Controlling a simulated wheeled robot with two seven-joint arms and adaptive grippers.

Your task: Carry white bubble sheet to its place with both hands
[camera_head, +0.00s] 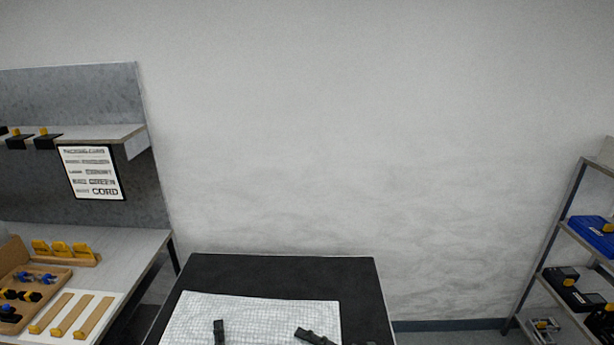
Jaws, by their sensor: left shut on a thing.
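The white bubble sheet (262,312), with a fine grid texture, appears flat over a black tabletop (300,272) at the bottom centre. Its near edge is cut off by the frame. My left gripper (219,331) shows as a dark upright piece over the left half of the sheet. It is shut on the white bubble sheet. A second dark piece, apparently my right gripper (314,336), lies slanted over the sheet's right part; its jaws are too cropped to read. Whether the sheet touches the tabletop cannot be told.
At left stands a grey workbench (125,243) with a wooden tray (40,282), wooden strips on a white sheet (110,302) and a sign (92,172). At right a metal shelf rack (545,255) holds blue and black cases. A bare wall rises behind.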

